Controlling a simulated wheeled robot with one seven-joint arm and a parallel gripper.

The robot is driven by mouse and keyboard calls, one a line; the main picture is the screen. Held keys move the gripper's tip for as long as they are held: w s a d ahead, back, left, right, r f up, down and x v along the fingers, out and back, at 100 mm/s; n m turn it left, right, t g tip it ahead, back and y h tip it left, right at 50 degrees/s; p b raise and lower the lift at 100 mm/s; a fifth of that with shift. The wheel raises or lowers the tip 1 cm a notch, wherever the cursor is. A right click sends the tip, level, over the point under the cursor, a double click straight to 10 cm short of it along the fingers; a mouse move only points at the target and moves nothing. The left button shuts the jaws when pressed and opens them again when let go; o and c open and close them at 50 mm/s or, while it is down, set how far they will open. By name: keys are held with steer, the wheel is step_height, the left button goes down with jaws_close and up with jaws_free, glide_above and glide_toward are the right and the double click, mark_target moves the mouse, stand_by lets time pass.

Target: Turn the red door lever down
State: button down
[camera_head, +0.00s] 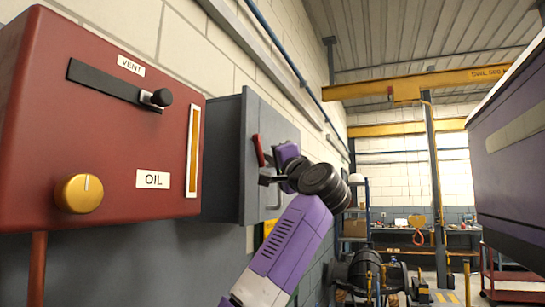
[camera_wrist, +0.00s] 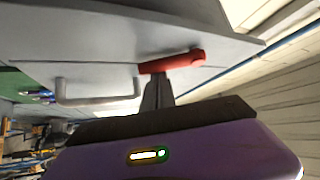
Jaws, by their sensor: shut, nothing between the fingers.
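The red door lever (camera_head: 258,150) is on the front of the grey cabinet (camera_head: 226,160) in the head view, tilted, with its upper end nearer the cabinet's left edge. In the wrist view the red lever (camera_wrist: 172,63) lies almost level across the picture, with its round hub at the right end. My gripper (camera_wrist: 157,82) is shut and empty. In the head view my wrist hides part of the cabinet door.
A grey bar handle (camera_wrist: 98,92) stands out from the door close beside the lever. A red box (camera_head: 100,120) with a black slider, an OIL label and a yellow knob (camera_head: 79,193) hangs left of the cabinet. A purple-grey body (camera_head: 510,160) stands at the right.

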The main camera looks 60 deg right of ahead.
mark_target(261, 156)
steer(key=shift+a+f+b, duration=0.3)
steer(key=shift+a+b, duration=0.2)
stand_by(0.4)
steer(key=shift+a+f+b, duration=0.15)
steer(key=shift+a+b, duration=0.25)
steer(key=shift+a, duration=0.6)
steer(key=shift+d, duration=0.1)
